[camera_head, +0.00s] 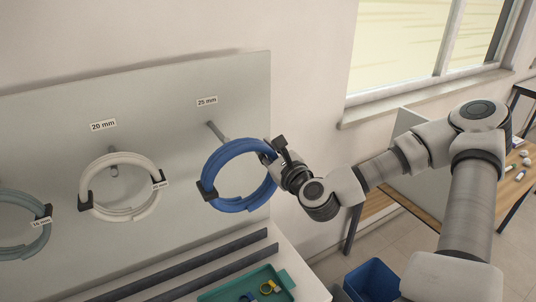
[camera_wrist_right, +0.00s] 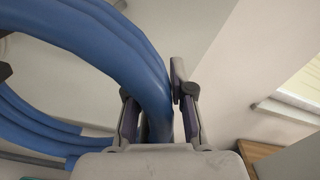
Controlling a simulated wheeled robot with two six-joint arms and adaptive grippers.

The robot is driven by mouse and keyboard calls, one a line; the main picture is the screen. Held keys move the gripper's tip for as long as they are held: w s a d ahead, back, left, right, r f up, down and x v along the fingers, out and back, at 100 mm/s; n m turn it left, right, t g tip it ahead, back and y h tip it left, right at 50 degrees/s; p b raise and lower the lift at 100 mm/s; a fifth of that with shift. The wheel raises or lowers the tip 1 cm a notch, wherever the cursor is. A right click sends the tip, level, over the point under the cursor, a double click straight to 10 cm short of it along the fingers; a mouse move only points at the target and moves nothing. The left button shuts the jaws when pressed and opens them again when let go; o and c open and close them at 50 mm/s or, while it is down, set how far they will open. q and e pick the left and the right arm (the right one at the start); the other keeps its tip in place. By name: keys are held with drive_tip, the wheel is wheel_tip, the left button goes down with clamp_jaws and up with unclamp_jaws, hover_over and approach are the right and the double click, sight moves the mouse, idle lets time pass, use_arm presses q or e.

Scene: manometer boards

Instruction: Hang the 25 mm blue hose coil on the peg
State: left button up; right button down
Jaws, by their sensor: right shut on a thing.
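The blue hose coil (camera_head: 239,206) is held upright in the head view, in front of the board below the 25 mm label (camera_head: 207,101). My right gripper (camera_head: 270,154) is shut on the coil's upper right side. In the right wrist view the blue hose (camera_wrist_right: 125,50) passes between the two fingers (camera_wrist_right: 155,115). The 25 mm peg (camera_head: 217,131) sticks out from the board just above and behind the coil's top left. The coil looks apart from the peg, though depth is hard to judge. My left gripper is not in view.
A white coil (camera_head: 120,215) hangs under the 20 mm label (camera_head: 103,125), and a grey-green coil (camera_head: 22,256) is at the far left. Below the board (camera_head: 60,115) are dark rails (camera_head: 205,261) and a green tray (camera_head: 230,293). A blue bin (camera_head: 372,281) stands to the right.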

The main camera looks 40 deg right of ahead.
drive_tip(key=shift+f+b+x, duration=0.4)
drive_tip(key=shift+b+x, duration=0.75)
drive_tip(key=shift+x, duration=1)
drive_tip(key=shift+f+b+x, duration=0.4)
drive_tip(key=shift+b+x, duration=0.7)
drive_tip(key=shift+x, duration=1.05)
drive_tip(key=shift+f+b+x, duration=0.4)
drive_tip(key=shift+b+x, duration=0.75)
drive_tip(key=shift+x, duration=0.95)
drive_tip(key=shift+d, duration=0.1)
drive_tip(key=c, duration=0.9)
unclamp_jaws()
drive_tip(key=shift+r, duration=0.1)
drive_tip(key=shift+c, duration=0.2)
drive_tip(key=v, duration=1.2)
